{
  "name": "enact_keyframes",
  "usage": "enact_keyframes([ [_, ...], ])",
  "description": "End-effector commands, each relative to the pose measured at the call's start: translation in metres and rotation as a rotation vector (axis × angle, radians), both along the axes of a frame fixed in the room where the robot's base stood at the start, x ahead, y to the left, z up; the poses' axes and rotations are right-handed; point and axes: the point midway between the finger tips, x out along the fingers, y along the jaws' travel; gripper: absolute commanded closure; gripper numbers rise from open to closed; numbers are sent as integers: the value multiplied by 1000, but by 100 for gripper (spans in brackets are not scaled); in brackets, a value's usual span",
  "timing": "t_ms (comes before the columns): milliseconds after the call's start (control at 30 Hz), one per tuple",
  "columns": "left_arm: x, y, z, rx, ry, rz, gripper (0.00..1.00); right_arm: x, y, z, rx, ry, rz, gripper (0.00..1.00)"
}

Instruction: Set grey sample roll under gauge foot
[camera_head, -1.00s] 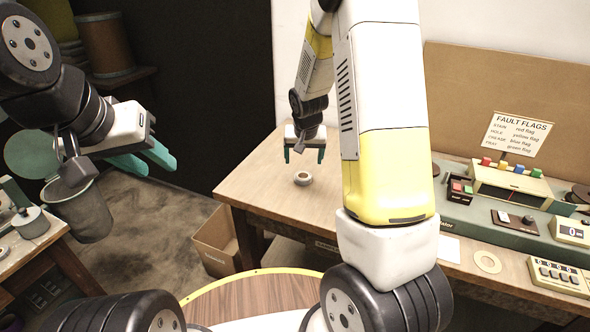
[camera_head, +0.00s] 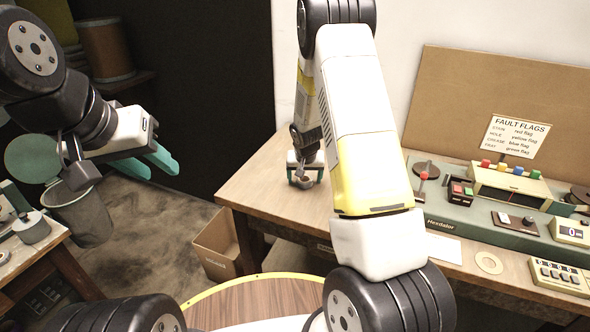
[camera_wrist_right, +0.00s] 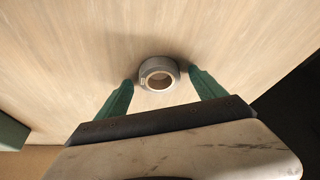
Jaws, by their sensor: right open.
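The grey sample roll (camera_head: 304,184) lies on the wooden table, partly hidden by my right gripper in the head view. The right wrist view shows it as a grey ring (camera_wrist_right: 158,63) with a pale core. My right gripper (camera_head: 305,174) is low over the table and open. Its green fingers (camera_wrist_right: 160,80) stand on either side of the roll, with gaps to it. My left gripper (camera_head: 155,170) is open and empty in the air at the left, far from the roll. I cannot make out the gauge foot for certain.
The winding machine (camera_head: 445,222) and fault-flag sign (camera_head: 516,137) stand at the right. A pale ring (camera_head: 489,262) lies before the machine. A second bench (camera_head: 40,252) is at lower left. A cardboard box (camera_head: 214,245) and a bin (camera_head: 85,215) stand between the tables.

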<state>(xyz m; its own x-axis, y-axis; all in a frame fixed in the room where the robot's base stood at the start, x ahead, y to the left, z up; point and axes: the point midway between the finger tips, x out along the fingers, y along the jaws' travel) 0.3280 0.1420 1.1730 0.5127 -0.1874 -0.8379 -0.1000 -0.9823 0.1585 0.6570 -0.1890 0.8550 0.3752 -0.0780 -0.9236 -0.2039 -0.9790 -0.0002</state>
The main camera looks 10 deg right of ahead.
Motion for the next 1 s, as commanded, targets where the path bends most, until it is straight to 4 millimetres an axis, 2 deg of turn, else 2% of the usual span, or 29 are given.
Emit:
enact_keyframes([
  [67, 0, 0, 0, 0, 0, 0, 64, 0, 0, 0, 0, 0, 0, 22],
  [400, 0, 0, 0, 0, 0, 0, 64, 0, 0, 0, 0, 1, 0, 89],
  [733, 0, 0, 0, 0, 0, 0, 64, 0, 0, 5, 0, 0, 0, 91],
  [867, 0, 0, 0, 0, 0, 0, 64, 0, 0, 16, 1, -2, -1, 91],
  [1000, 0, 0, 0, 0, 0, 0, 64, 1, 0, 36, 1, -3, -1, 91],
])
